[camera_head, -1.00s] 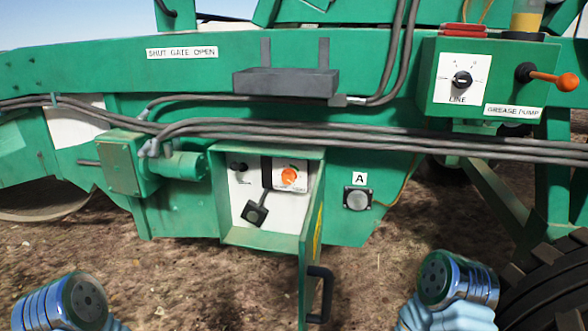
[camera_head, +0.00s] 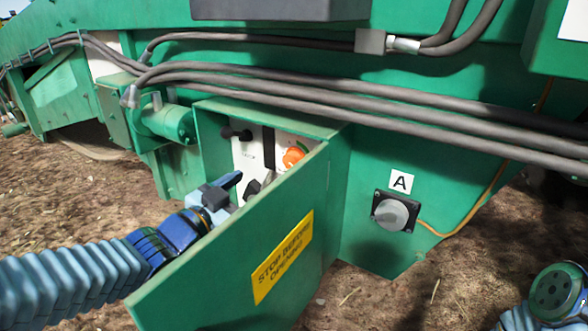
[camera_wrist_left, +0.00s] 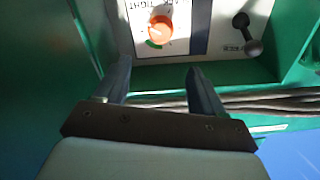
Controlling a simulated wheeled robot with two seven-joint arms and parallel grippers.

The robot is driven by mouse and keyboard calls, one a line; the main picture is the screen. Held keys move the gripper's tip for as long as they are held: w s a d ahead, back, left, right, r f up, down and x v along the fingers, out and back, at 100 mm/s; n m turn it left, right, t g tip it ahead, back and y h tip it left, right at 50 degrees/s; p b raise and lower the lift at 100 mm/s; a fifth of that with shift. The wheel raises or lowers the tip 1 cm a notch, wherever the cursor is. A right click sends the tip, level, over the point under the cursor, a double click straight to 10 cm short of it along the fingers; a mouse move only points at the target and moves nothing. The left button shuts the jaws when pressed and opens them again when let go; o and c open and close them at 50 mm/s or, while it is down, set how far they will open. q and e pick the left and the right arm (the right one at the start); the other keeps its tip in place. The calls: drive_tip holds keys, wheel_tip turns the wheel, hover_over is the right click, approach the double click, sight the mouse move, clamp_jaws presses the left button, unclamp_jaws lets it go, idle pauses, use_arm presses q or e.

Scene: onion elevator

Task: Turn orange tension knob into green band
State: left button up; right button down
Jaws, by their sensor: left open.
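The orange tension knob (camera_head: 293,156) is on a white panel inside an open green box, partly hidden by the box door. It shows fully in the left wrist view (camera_wrist_left: 160,29), with a pale pointer line on it. A green band (camera_wrist_left: 153,43) arcs along the knob's lower left edge there. My left gripper (camera_head: 228,184) is at the box opening, left of and below the knob. In the wrist view its two fingers (camera_wrist_left: 157,72) are apart and empty, with the knob beyond them and not touched. Only part of my right arm shows, at the bottom right.
The green door (camera_head: 235,255) with a yellow sign stands open close to my left wrist. A black lever (camera_wrist_left: 246,35) is on the same panel. Thick grey hoses (camera_head: 360,115) cross above the box. A grey round socket (camera_head: 392,214) sits to the right.

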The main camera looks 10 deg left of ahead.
sight(289, 161)
use_arm(q)
drive_tip(key=x, duration=1.2)
drive_tip(key=shift+w+d+f, duration=0.1)
drive_tip(key=shift+w, duration=0.25)
drive_tip(key=c, duration=1.1)
drive_tip(key=shift+o, duration=0.2)
drive_tip(key=shift+b, duration=0.3)
